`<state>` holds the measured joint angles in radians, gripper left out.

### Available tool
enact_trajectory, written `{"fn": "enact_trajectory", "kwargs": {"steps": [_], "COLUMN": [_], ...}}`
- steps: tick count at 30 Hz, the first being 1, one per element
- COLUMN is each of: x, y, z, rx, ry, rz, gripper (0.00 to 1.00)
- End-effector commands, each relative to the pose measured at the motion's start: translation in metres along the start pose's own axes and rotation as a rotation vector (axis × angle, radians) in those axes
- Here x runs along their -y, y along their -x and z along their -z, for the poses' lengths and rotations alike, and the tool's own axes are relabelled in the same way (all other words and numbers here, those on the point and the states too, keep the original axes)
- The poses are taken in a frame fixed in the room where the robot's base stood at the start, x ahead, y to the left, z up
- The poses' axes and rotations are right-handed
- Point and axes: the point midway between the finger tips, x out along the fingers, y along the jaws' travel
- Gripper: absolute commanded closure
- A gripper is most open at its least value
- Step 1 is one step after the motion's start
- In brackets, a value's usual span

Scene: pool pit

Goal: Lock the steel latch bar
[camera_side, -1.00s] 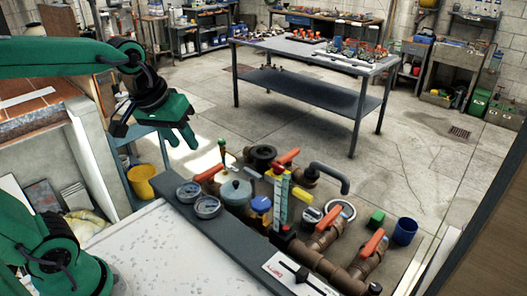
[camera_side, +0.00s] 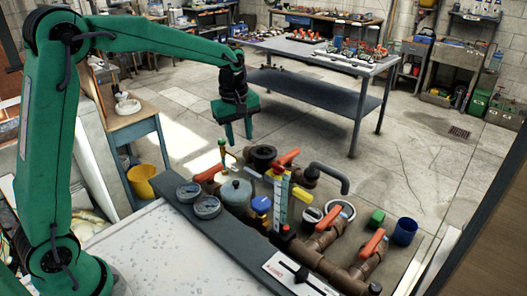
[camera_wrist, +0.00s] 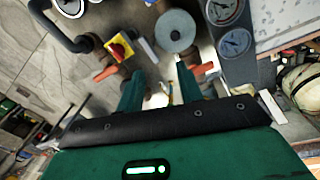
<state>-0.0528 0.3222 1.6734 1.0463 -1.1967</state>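A pale plate (camera_side: 277,266) with red marking and a black sliding bar with a knob (camera_side: 301,274) lies at the front edge of the pipework in the side view. It may be the latch, but I cannot tell for sure, and no clear steel latch bar shows. My gripper (camera_side: 238,135) points down above the back left of the pipework, left of the plate and well apart from it. In the wrist view my gripper (camera_wrist: 160,70) has its two green fingers apart with nothing between them. The plate does not show clearly there.
Brown pipes with orange lever handles (camera_side: 372,242), a grey-green round tank (camera_side: 235,192), two gauges (camera_side: 206,207) and an upright striped post (camera_side: 281,200) crowd the work area. A curved grey pipe (camera_side: 330,174) rises behind. A blue cup (camera_side: 405,231) stands right.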

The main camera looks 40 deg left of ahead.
Motion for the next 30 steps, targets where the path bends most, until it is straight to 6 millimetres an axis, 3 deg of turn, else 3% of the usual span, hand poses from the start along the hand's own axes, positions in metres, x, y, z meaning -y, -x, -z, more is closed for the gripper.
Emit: {"fn": "enact_trajectory", "kwargs": {"steps": [6, 12, 30], "x": [-0.025, -0.036, -0.038], "y": [-0.043, -0.068, -0.088], "z": [0.014, 0.021, 0.023], "rx": [0.017, 0.021, 0.022], "ry": [0.182, 0.291, 0.322], "rz": [0.058, 0.09, 0.1], "gripper": [0.64, 0.64, 0.64]}}
